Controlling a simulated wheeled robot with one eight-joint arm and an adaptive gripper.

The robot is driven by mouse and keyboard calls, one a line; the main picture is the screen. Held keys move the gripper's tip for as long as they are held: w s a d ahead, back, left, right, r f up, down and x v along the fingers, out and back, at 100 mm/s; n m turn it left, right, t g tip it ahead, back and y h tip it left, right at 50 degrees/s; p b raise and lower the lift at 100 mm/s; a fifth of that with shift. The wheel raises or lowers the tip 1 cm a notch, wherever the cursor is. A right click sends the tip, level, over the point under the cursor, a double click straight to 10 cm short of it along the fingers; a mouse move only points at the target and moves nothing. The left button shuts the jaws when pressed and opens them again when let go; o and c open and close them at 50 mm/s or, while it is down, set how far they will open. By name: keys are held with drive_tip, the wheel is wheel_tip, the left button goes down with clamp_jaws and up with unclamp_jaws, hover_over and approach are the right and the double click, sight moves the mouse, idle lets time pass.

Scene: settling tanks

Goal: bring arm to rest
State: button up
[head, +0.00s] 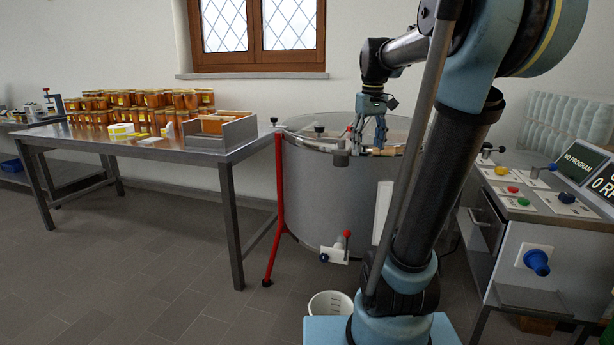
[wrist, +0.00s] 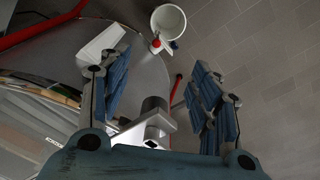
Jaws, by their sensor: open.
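My arm rises from its base at the lower right of the head view and bends over toward the steel tank (head: 325,195). My gripper (head: 369,138) points down at the tank's near rim, in front of its clear lid. In the wrist view my gripper (wrist: 160,100) has its two blue-padded fingers wide apart, with nothing held between them. The tank's curved wall (wrist: 150,62) and its outlet valve (wrist: 150,125) show beyond the fingers. I cannot tell whether a finger touches the rim.
A steel table (head: 150,148) with honey jars (head: 100,118) and a grey tray (head: 222,133) stands left. A red leg (head: 279,200) stands beside the tank. A white bucket (head: 330,303) sits on the floor. A control cabinet (head: 520,240) stands right. Floor at the left front is clear.

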drive_tip(key=s+f+m+t, duration=0.1)
drive_tip(key=s+f+m, duration=0.2)
drive_tip(key=s+f, duration=1.9)
wheel_tip(320, 180, down, 3)
drive_tip(key=shift+s+f+m, duration=0.1)
drive_tip(key=shift+s+m, duration=0.2)
drive_tip(key=shift+a, duration=0.1)
